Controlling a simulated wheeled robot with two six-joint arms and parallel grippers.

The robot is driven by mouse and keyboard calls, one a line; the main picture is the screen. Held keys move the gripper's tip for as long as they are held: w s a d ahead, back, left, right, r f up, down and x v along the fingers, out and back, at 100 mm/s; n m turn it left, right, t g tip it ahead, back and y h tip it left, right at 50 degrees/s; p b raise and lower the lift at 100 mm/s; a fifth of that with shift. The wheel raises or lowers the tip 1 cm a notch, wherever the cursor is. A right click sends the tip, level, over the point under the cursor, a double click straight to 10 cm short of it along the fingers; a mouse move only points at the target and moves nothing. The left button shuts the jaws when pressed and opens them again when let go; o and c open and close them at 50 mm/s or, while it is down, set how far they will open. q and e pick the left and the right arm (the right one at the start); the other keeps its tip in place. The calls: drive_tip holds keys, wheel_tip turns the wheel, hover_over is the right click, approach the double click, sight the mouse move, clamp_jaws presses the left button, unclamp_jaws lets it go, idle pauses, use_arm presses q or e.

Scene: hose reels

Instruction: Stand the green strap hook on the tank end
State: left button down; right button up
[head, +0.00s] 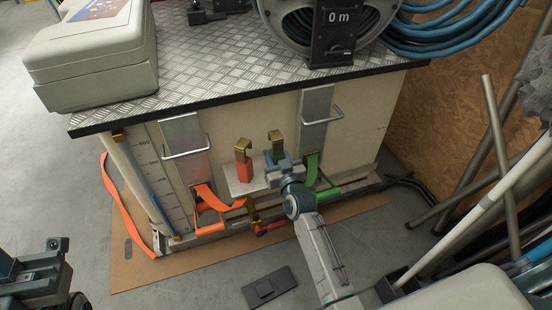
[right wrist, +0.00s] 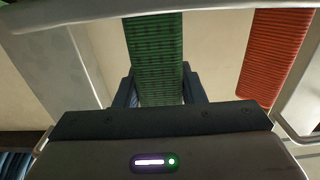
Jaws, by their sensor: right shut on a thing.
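My right gripper (head: 279,165) is shut on the green strap hook. Its brass hook end (head: 275,141) points up above the jaws in the head view. In the right wrist view its green webbing (right wrist: 155,55) sits between the two fingers (right wrist: 157,88). The red-orange strap hook (head: 243,168) stands upright to the left, on a pale ledge (head: 240,189) at the tank end (head: 225,130); its webbing (right wrist: 272,55) also shows in the right wrist view. I cannot tell whether the green hook touches the ledge. My left gripper (head: 35,272) is at the lower left, its jaws unclear.
Metal brackets with wire handles (head: 187,150) (head: 317,118) flank the ledge. Loose orange straps (head: 222,197) and a green strap (head: 316,175) hang low. A grey case (head: 95,55) and a hose reel (head: 330,25) are on top. Pipes (head: 480,165) lean at right.

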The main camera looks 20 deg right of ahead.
drive_tip(key=shift+r, duration=0.15)
drive_tip(key=o, duration=1.1)
drive_tip(key=shift+o, duration=0.2)
